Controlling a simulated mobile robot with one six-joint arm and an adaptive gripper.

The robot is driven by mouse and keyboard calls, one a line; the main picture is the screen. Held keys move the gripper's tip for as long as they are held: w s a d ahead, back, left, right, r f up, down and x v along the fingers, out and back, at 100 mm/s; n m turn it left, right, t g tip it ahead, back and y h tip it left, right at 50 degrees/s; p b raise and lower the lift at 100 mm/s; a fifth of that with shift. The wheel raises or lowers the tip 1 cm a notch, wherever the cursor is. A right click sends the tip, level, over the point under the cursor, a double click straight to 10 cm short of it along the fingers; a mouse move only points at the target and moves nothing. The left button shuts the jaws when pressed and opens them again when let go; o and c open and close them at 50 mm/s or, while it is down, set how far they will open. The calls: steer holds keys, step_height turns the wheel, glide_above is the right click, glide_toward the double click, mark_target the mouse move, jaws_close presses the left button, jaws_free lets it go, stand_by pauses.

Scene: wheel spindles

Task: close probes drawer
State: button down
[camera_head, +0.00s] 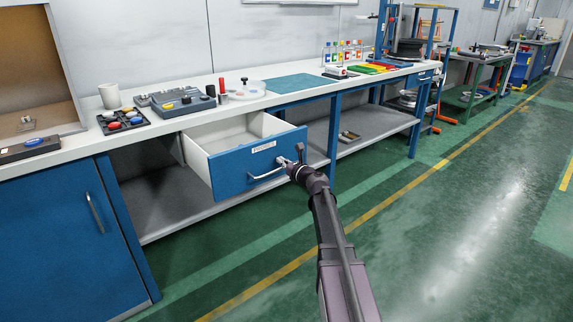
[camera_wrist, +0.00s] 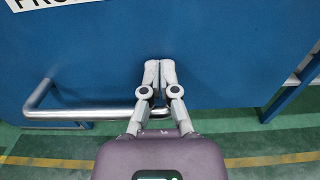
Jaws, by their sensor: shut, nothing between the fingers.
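The probes drawer (camera_head: 235,165) is a blue-fronted drawer with white sides, pulled out from under the white workbench. The part of its inside in view looks empty. It has a white label and a silver bar handle (camera_head: 266,175). In the wrist view the blue front (camera_wrist: 220,50) fills most of the picture, with part of the label at the top left and the handle (camera_wrist: 85,112) below. My gripper (camera_wrist: 159,66) is shut and empty, its fingertips at the drawer front near the handle's right end. I cannot tell if they touch it. In the head view my gripper (camera_head: 290,160) is at the front's right part.
A blue cabinet (camera_head: 55,235) stands left of the drawer. The green floor in front is clear.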

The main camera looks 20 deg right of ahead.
steer(key=x, duration=2.9)
steer(key=shift+w+f, duration=0.1)
steer(key=shift+w+a, duration=0.1)
steer(key=shift+w, duration=0.15)
steer(key=shift+w, duration=0.2)
steer(key=shift+s, duration=0.15)
steer(key=v, duration=1.5)
steer(key=shift+a, duration=0.1)
